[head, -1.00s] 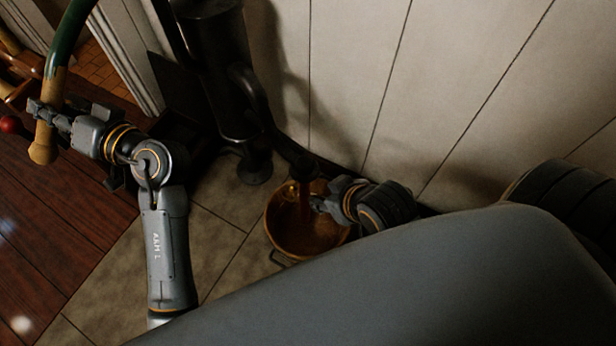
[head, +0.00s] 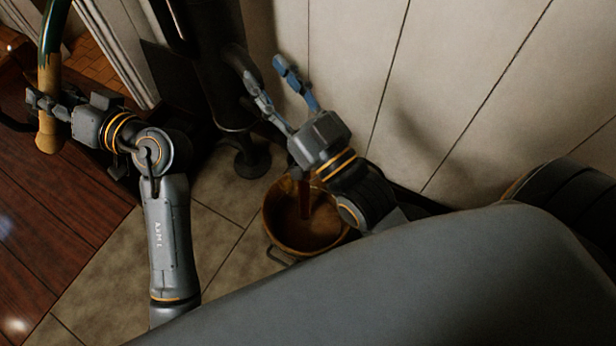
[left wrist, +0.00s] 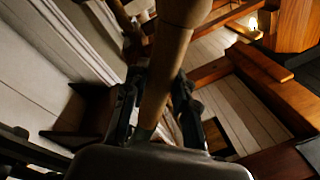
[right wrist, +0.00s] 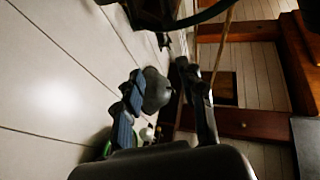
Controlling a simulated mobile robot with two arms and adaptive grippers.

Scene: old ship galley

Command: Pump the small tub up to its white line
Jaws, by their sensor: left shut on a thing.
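The small tub (head: 271,222), a round copper-brown vessel with a side handle, stands on the tiled floor under the dark pump (head: 207,70). A dark reddish-brown stream (head: 304,200) falls into it. Its liquid level and white line cannot be made out. My left gripper (head: 48,108) is shut around the wooden grip (head: 47,138) of the green pump handle (head: 54,25); the grip also runs between its fingers in the left wrist view (left wrist: 167,70). My right gripper (head: 265,72) is open and empty, its fingers raised beside the pump's spout; its forearm hides part of the tub's right side.
A pale panelled wall (head: 470,90) rises close behind the tub and pump. Dark red planks (head: 50,235) lie at left, with bare tiles (head: 215,235) left of the tub. My own grey body covers the lower right.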

